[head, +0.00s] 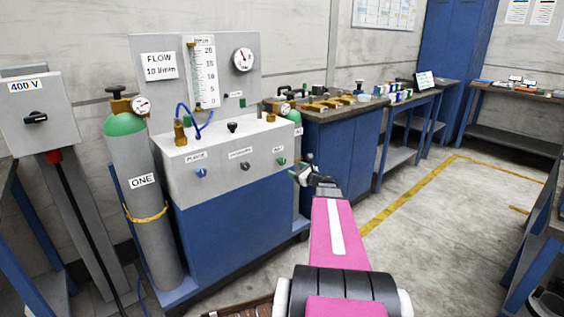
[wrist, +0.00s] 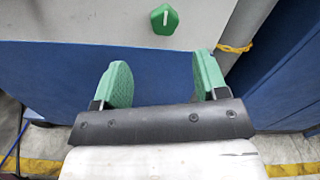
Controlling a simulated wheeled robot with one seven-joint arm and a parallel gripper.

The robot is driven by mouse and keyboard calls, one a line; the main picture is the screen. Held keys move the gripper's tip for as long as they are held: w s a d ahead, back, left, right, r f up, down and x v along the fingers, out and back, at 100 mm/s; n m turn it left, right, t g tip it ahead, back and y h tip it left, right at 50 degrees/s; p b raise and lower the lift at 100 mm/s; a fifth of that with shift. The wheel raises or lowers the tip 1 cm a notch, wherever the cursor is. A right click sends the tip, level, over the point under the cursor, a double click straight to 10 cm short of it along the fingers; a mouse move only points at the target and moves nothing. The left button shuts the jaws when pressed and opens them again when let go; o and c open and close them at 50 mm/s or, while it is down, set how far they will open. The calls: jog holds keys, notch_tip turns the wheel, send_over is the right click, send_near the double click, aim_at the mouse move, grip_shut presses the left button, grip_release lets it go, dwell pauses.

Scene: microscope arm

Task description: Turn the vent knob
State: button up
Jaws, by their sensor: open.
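A grey panel (head: 225,172) on a blue cabinet carries a blue knob (head: 201,173), a dark grey knob (head: 245,165) and a green knob (head: 281,161). Each has a small label above it that I cannot read surely, so I cannot tell which is the vent knob. In the wrist view the green knob (wrist: 164,19) has a white line running nearly upright. My gripper (wrist: 163,75) has its two green fingers apart with nothing between them. The green knob lies beyond the fingertips, roughly centred between them and not touched. My gripper (head: 308,174) is right of the panel in the head view.
A green-topped cylinder marked ONE (head: 143,190) stands left of the cabinet. Another cylinder with a yellow strap (wrist: 236,47) is close on the right. A blue workbench (head: 345,150) stands farther right. Open floor (head: 420,230) lies to the right.

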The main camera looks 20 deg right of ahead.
aim_at(283, 162)
jog(key=x, duration=1)
jog(key=shift+w+d+r, duration=0.2)
jog(key=shift+w, duration=0.25)
jog(key=c, duration=0.9)
